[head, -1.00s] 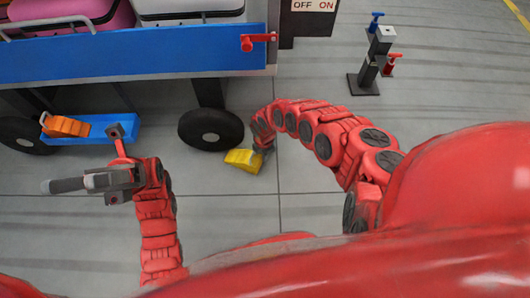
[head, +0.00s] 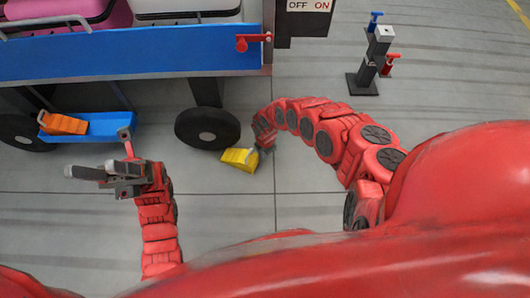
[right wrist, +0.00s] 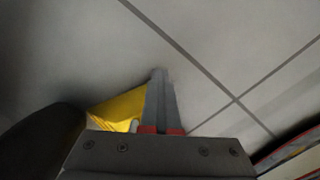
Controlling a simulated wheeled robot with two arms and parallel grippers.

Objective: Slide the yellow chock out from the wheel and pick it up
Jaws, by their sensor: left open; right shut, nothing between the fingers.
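The yellow chock (head: 238,158) lies on the floor against or just beside the lower right of the black wheel (head: 207,129); I cannot tell whether they touch. My right gripper (head: 264,150) is low at the chock's right side. In the right wrist view its fingers (right wrist: 159,100) are closed together, with the chock (right wrist: 117,108) to their left, partly hidden by the gripper body. The wheel is the dark shape (right wrist: 35,145) at the left there. My left gripper (head: 94,173) is open and empty, raised above the floor at the left.
A blue cart (head: 130,64) carrying cases stands over the wheels. An orange chock (head: 62,123) sits in a blue tray (head: 102,127) at the left. A dark stand with blue and red handles (head: 372,65) is at the upper right. Floor below the chock is clear.

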